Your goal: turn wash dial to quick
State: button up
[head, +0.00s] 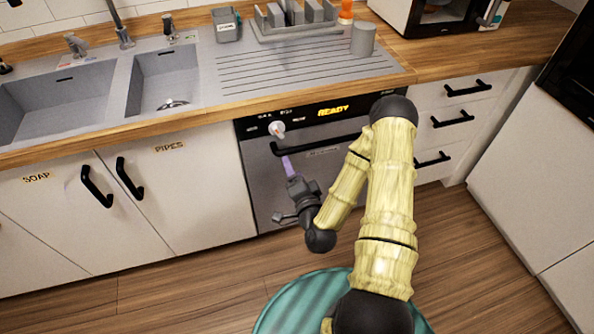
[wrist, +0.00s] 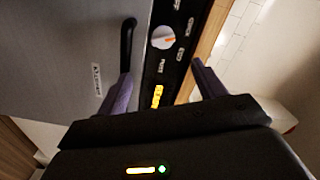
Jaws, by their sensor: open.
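The wash dial (head: 278,127) is a white round knob on the black control panel (head: 362,105) of the grey dishwasher. My gripper (head: 287,163) has purple fingers and is below the dial in the head view, in front of the door. In the wrist view the open gripper (wrist: 161,73) has its fingers apart, the dial showing beyond them between their lines. It is empty and apart from the dial.
A black door handle (head: 318,145) runs just below the panel, close to my fingers. The display (head: 333,110) reads READY in yellow. A wooden counter edge (head: 215,113) overhangs above. White cupboards (head: 190,185) stand at left, drawers (head: 440,123) at right.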

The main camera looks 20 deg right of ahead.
jog(key=shift+s+r+p, duration=0.15)
jog(key=shift+s+p, duration=0.4)
jog(key=shift+p, duration=0.05)
jog(key=shift+s+r+p, duration=0.15)
jog(key=shift+s+p, duration=0.4)
jog(key=shift+p, duration=0.05)
jog(key=a+f+n+g+y, duration=0.2)
jog(key=a+n+g+y, duration=0.25)
jog(key=n, duration=0.35)
jog(key=s+d+r+n+g+h, duration=0.3)
jog(key=s+r+n+g+h, duration=0.2)
jog(key=s+r+g, duration=0.9)
notch_tip(320, 180, up, 15)
jog(key=w+t+p, duration=0.1)
jog(key=t+p, duration=0.2)
jog(key=p, duration=0.9)
jog(key=shift+w+d+p, duration=0.2)
jog(key=shift+p, duration=0.2)
